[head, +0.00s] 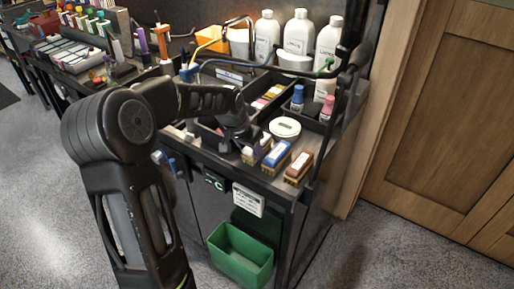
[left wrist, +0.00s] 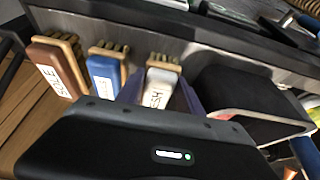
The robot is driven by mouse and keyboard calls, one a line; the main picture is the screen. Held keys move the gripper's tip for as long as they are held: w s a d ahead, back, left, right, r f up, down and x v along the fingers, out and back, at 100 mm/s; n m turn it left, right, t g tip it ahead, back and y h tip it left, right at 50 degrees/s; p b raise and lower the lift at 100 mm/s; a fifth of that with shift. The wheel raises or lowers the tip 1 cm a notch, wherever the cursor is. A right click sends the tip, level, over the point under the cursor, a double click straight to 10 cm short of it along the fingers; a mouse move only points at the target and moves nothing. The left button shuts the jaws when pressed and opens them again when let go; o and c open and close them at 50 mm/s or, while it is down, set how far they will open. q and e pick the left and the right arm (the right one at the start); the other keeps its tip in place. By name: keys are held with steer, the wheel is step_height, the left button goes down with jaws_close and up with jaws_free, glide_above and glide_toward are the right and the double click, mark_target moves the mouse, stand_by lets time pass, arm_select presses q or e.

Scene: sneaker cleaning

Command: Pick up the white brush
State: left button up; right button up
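The white brush (left wrist: 158,88) has a pale handle with a black-lettered label and tan bristles. It is upright at the end of a row of brushes, and in the head view (head: 249,154) it shows at the cart's front edge, partly behind my left gripper (head: 237,140). In the left wrist view, the gripper's two dark fingers are on either side of its handle. I cannot tell whether they touch it. My right gripper is not in view.
A blue brush (head: 277,152) and a brown brush (head: 298,167) stand close beside the white one. A white round tin (head: 285,127), small bottles and tall white bottles (head: 299,33) are behind them. A green bin (head: 240,254) hangs below the front edge.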

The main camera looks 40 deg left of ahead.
arm_select(q)
jaws_close()
steer(key=shift+r, duration=0.1)
step_height(320, 180, up, 10)
steer(key=shift+f+b, duration=0.1)
steer(key=shift+b, duration=0.55)
stand_by(0.4)
